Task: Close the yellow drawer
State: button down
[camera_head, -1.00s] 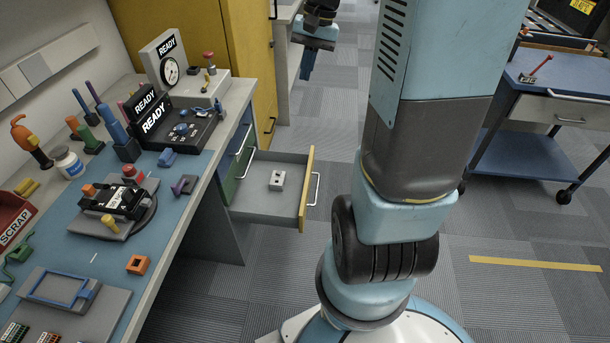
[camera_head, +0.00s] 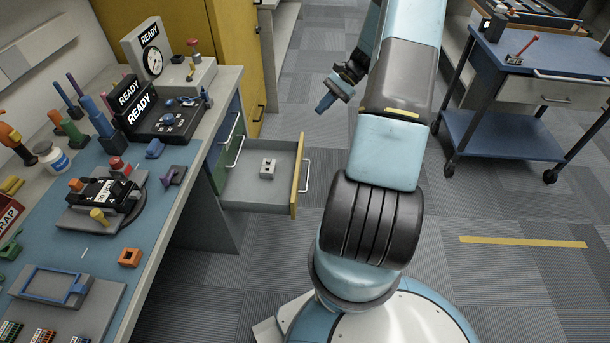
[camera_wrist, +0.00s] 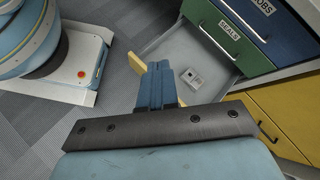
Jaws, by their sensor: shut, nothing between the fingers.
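The yellow drawer (camera_head: 297,176) is pulled out from under the workbench, its yellow front and silver handle (camera_head: 307,176) facing right. A small light-grey block with dark holes (camera_head: 268,168) lies inside it. My gripper (camera_head: 324,104) is beyond the drawer and a little right of its front in the head view, shut and empty, apart from the drawer. In the wrist view the blue fingers (camera_wrist: 155,84) are together and cover part of the drawer's yellow front (camera_wrist: 136,64). The drawer's grey floor (camera_wrist: 175,46) and the block (camera_wrist: 191,77) show beyond them.
Green (camera_wrist: 213,32) and blue drawers above are shut. The workbench (camera_head: 190,160) carries devices and tools. A yellow cabinet (camera_head: 222,40) stands behind it. A blue cart (camera_head: 500,135) stands at the right. Carpet floor right of the drawer front is clear.

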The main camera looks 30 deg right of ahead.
jog(key=s+d+f+m+t+y, duration=0.2)
jog(key=f+m+t, duration=0.2)
jog(key=f, duration=0.7)
jog(key=s+d+f+m+t+y, duration=0.1)
jog(key=s+d+f+m+t, duration=0.2)
jog(key=f, duration=0.7)
jog(key=s+d+f+m+t+y, duration=0.15)
jog(key=f+m+t, duration=0.3)
jog(key=f, duration=0.65)
jog(key=shift+g, duration=0.45)
jog(key=x, duration=1.4)
jog(key=shift+s+a+r, duration=0.15)
jog(key=shift+a+r, duration=0.1)
jog(key=shift+r, duration=0.05)
